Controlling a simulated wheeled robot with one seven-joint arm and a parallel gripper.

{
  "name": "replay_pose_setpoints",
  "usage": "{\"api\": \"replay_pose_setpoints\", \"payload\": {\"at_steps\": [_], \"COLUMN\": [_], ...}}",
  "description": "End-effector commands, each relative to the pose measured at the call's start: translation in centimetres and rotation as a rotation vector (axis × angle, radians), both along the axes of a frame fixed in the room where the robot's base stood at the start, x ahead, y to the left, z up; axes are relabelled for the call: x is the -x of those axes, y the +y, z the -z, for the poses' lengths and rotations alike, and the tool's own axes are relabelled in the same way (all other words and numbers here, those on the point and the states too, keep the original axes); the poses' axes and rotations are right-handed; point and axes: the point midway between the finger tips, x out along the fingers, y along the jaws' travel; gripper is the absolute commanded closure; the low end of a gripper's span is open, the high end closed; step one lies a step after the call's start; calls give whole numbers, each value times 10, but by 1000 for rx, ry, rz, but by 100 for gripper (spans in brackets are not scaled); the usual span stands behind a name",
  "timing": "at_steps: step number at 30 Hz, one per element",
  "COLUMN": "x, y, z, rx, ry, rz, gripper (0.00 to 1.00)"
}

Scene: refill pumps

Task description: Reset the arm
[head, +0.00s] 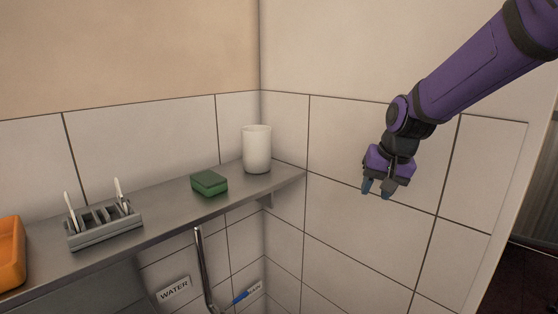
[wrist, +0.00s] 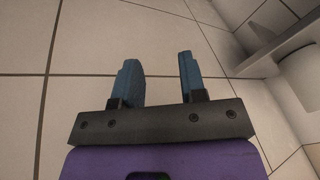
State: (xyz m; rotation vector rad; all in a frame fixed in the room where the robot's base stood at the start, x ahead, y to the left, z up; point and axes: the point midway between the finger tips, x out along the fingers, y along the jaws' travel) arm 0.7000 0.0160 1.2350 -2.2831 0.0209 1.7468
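My gripper (head: 377,188) hangs from my purple arm at the right of the head view, fingers pointing down. It is in free air in front of the tiled wall, to the right of the shelf's end. In the wrist view my gripper (wrist: 159,78) shows its two blue fingers apart with nothing between them. Only pale tiles show beyond the fingertips.
A grey shelf (head: 160,222) carries an orange container (head: 10,252), a grey rack (head: 104,229) with white utensils, a green sponge (head: 209,183) and a white cup (head: 256,150). Below are a pipe (head: 203,265) and a WATER label (head: 173,289). A doorway lies far right.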

Motion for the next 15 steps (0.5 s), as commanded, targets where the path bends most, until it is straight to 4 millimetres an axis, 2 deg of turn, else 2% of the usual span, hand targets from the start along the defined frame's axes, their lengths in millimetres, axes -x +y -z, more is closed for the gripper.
{"api": "replay_pose_setpoints", "payload": {"at_steps": [1,6,15], "x": [14,60,145], "y": [-6,-25,-54], "z": [-13,-44,-78], "rx": [5,30,92], "ry": [-16,-54,-118], "rz": [-8,-41,-93], "gripper": [62,62,62]}}
